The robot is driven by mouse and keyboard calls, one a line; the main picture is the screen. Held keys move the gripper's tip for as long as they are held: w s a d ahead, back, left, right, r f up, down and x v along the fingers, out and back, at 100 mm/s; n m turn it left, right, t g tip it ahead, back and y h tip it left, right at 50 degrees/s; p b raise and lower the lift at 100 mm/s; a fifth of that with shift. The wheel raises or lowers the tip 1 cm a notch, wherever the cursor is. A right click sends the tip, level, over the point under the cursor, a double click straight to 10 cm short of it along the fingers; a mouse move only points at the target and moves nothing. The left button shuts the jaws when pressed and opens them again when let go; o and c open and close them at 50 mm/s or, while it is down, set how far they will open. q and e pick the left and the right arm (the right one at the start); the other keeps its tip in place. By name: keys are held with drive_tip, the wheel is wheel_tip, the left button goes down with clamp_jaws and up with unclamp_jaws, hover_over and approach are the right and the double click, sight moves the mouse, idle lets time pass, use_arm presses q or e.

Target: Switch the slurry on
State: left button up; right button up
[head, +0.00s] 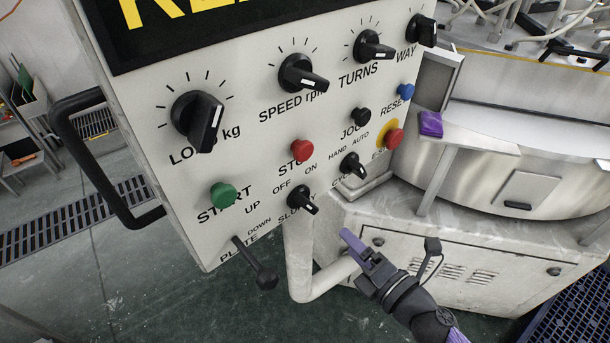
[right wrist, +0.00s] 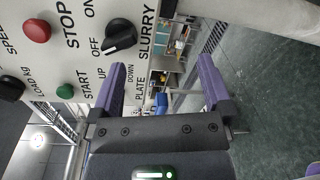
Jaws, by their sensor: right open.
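The slurry switch (head: 302,200) is a small black rotary knob low on the white control panel, below the red stop button. OFF and ON are printed above it; which one it points at I cannot tell for sure. It also shows in the right wrist view (right wrist: 120,37), up and left of the fingers. My right gripper (head: 388,241) is open and empty, below and right of the switch and apart from it. Both its purple-sided fingers show in the right wrist view (right wrist: 158,72), with nothing between them. My left gripper is not in view.
Close to the switch are the hand/auto knob (head: 353,166), the green start button (head: 223,194) and the plate lever (head: 257,266). The red emergency stop (head: 393,138) is farther right. A black handle (head: 98,165) sticks out at the panel's left. A white pipe (head: 300,260) runs below.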

sight(312, 210)
wheel_tip(312, 210, up, 5)
drive_tip(key=s+a+n+y, duration=0.2)
drive_tip(key=n, duration=0.2)
drive_tip(key=shift+g, duration=0.3)
drive_tip(key=x, duration=1)
drive_tip(key=shift+w+d+f+p, duration=0.2)
drive_tip(key=shift+d+f+p, duration=0.05)
drive_tip(key=shift+f+p, duration=0.1)
drive_tip(key=c, duration=1.1)
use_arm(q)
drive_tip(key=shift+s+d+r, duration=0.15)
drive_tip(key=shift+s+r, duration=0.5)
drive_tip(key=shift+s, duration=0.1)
use_arm(e)
drive_tip(key=shift+m, duration=0.3)
